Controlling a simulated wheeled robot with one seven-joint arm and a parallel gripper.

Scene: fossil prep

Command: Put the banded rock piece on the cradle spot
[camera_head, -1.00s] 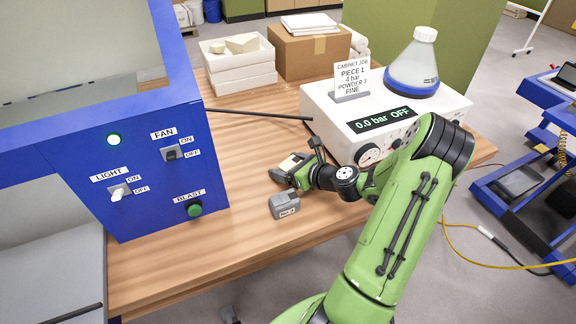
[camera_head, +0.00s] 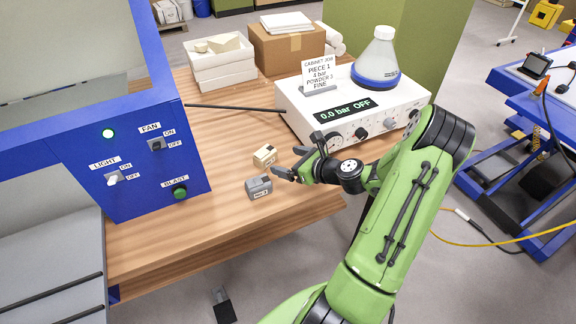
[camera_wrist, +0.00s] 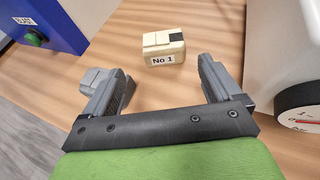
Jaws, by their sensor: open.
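A small cream block (camera_head: 265,155) with a dark patch on top lies on the wooden bench; the wrist view shows its label "No 1" (camera_wrist: 164,47). A grey block (camera_head: 258,187) with a label lies just nearer on the bench. It also shows at the left of the wrist view (camera_wrist: 92,80), partly behind a finger. My gripper (camera_head: 287,163) is open and empty, to the right of both blocks. In the wrist view the cream block is ahead of the open fingers (camera_wrist: 165,78), apart from them. I cannot identify a cradle spot in these frames.
The blue cabinet (camera_head: 150,190) with fan, light and blast controls stands at the left. The white powder unit (camera_head: 350,108) reads "0.0 bar OFF" behind my gripper; its card says "PIECE 1". A dark rod (camera_head: 235,108) crosses the bench. The bench front is clear.

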